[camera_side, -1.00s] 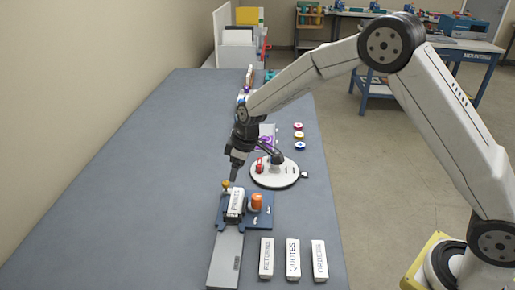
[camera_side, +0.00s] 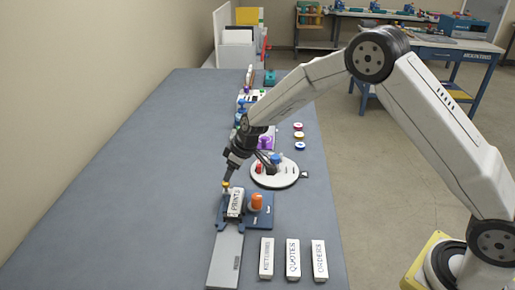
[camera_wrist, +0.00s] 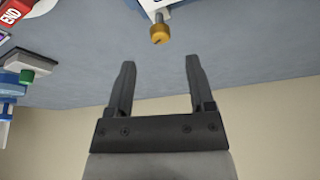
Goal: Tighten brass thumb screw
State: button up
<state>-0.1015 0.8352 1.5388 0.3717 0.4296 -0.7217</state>
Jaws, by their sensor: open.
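The brass thumb screw (camera_side: 226,184) sits at the upper left corner of a blue fixture (camera_side: 262,218) that carries a white block labelled PRINTS (camera_side: 235,204). In the wrist view the brass screw (camera_wrist: 159,34) shows just beyond my fingertips, centred between them, its shaft running into a white part at the top edge. My gripper (camera_side: 228,176) is tilted, its tips close to the screw in the side view. In the wrist view my gripper (camera_wrist: 160,62) is open with nothing between the fingers. I cannot tell whether the screw is loose.
An orange knob (camera_side: 257,202) stands on the fixture's right side. White blocks labelled RETURNS (camera_side: 266,259), QUOTES (camera_side: 293,259) and ORDERS (camera_side: 319,260) lie in front right. A round white turntable (camera_side: 289,180) is behind. The bench's left side is clear.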

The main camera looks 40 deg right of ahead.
aim_at(228, 183)
jog(key=shift+x, duration=2.45)
grip_shut()
